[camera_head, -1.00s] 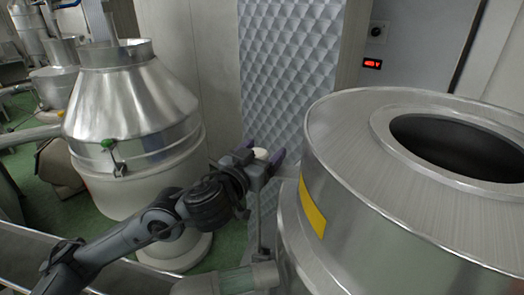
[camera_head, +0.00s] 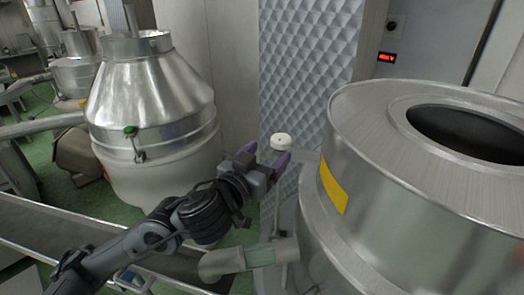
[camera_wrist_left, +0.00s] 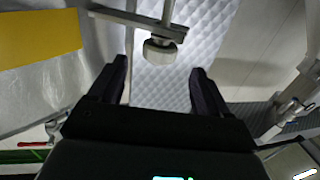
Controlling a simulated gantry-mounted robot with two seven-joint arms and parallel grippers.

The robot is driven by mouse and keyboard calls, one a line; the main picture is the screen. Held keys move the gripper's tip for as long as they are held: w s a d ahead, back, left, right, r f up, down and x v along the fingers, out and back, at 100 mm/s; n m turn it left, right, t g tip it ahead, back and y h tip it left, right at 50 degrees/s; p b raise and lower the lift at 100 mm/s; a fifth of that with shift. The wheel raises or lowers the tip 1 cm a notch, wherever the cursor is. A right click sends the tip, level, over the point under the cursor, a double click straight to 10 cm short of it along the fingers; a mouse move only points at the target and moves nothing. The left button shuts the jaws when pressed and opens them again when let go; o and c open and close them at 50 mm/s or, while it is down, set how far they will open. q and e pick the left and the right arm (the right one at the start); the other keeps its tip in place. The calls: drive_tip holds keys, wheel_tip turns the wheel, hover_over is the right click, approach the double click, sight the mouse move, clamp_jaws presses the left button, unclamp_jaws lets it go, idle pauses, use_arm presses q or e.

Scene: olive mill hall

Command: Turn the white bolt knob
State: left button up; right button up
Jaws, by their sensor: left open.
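The white bolt knob (camera_head: 281,141) is a small round cap on a thin metal stem in front of the quilted metal panel. In the left wrist view the knob (camera_wrist_left: 160,51) hangs from a metal bar, ahead of the gap between my fingers. My left gripper (camera_head: 265,155) is open, with purple-grey fingertips just short of the knob and slightly to its left in the head view. In the wrist view its fingers (camera_wrist_left: 160,70) stand apart with nothing between them. I see no contact with the knob. My right gripper is not in view.
A large steel vessel (camera_head: 390,210) with a yellow label (camera_head: 333,186) stands close on the right. A cone-topped steel tank (camera_head: 150,95) stands at the left. A pale pipe (camera_head: 240,260) runs below my left gripper. The quilted panel (camera_head: 312,70) rises behind the knob.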

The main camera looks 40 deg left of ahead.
use_arm(q)
drive_tip(key=shift+s+d, duration=0.1)
drive_tip(key=shift+s, duration=0.55)
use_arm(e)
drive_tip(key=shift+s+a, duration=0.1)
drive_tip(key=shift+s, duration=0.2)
use_arm(q)
drive_tip(key=shift+w, duration=0.1)
